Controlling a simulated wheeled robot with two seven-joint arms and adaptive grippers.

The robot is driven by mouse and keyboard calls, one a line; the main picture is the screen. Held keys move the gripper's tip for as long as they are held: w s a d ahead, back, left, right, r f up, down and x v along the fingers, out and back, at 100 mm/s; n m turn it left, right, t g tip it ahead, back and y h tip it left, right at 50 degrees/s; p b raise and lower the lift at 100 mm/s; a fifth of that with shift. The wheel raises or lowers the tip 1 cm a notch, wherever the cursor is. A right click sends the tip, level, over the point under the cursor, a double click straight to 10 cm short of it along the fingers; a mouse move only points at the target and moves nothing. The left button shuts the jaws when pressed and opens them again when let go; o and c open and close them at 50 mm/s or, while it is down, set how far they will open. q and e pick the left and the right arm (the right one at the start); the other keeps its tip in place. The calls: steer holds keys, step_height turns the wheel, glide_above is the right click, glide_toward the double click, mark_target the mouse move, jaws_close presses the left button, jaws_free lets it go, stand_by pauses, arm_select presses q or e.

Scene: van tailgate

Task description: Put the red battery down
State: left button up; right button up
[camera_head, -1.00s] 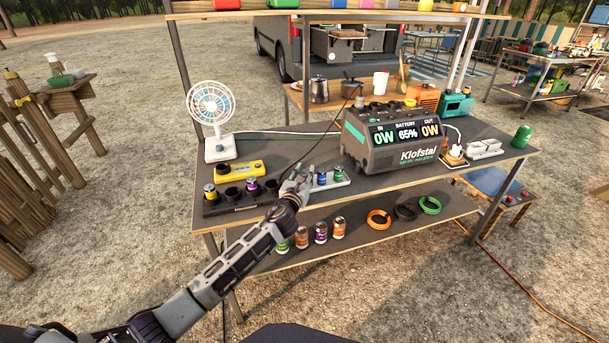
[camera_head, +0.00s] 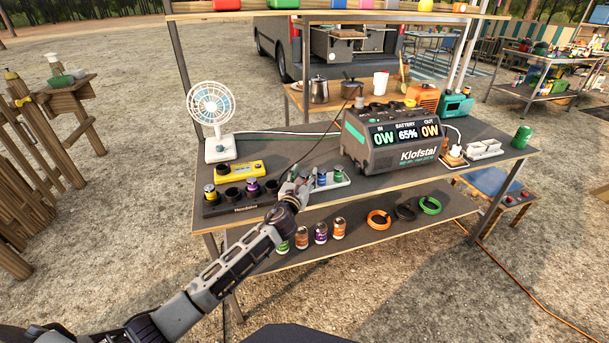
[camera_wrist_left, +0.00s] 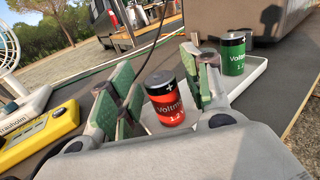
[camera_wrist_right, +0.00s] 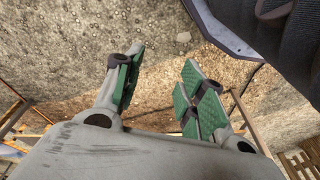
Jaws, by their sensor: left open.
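The red battery (camera_wrist_left: 165,98), with a black top marked with a plus, stands upright on the white tray (camera_wrist_left: 258,78) in the left wrist view. My left gripper (camera_wrist_left: 160,88) is open, with its green-padded fingers on either side of the battery; a gap shows at its left, while contact on the right is unclear. In the head view my left gripper (camera_head: 298,184) is over the tray's left end and hides the red battery. A green battery (camera_wrist_left: 233,55) stands on the tray to the right. My right gripper (camera_wrist_right: 160,82) is open and empty above the ground.
A black holder (camera_head: 240,207) with several sockets and a yellow device (camera_head: 240,171) lie left of the tray. A large power station (camera_head: 395,140) stands behind it to the right. A white fan (camera_head: 214,115) is at the back left. A dark cable passes close behind the gripper.

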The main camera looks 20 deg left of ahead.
mark_target(303, 177)
arm_select(q)
steer(key=shift+s, duration=0.8)
steer(key=shift+s+p, duration=0.3)
steer(key=shift+s, duration=0.9)
steer(key=shift+s+p, duration=0.3)
steer(key=shift+s, duration=3.3)
arm_select(e)
steer(key=shift+s+d+f, duration=0.1)
steer(key=shift+d+f, duration=0.05)
steer(key=shift+f, duration=0.4)
steer(key=shift+s+d+f, duration=0.1)
steer(key=shift+d+f, duration=0.05)
steer(key=shift+f, duration=0.4)
steer(key=shift+s, duration=0.2)
steer(key=shift+s+f+g, duration=0.15)
steer(key=shift+s+g, duration=0.1)
steer(key=shift+g, duration=0.05)
steer(key=shift+w, duration=0.15)
steer(key=shift+w+r, duration=0.25)
steer(key=shift+w, duration=0.25)
steer(key=shift+s, duration=0.2)
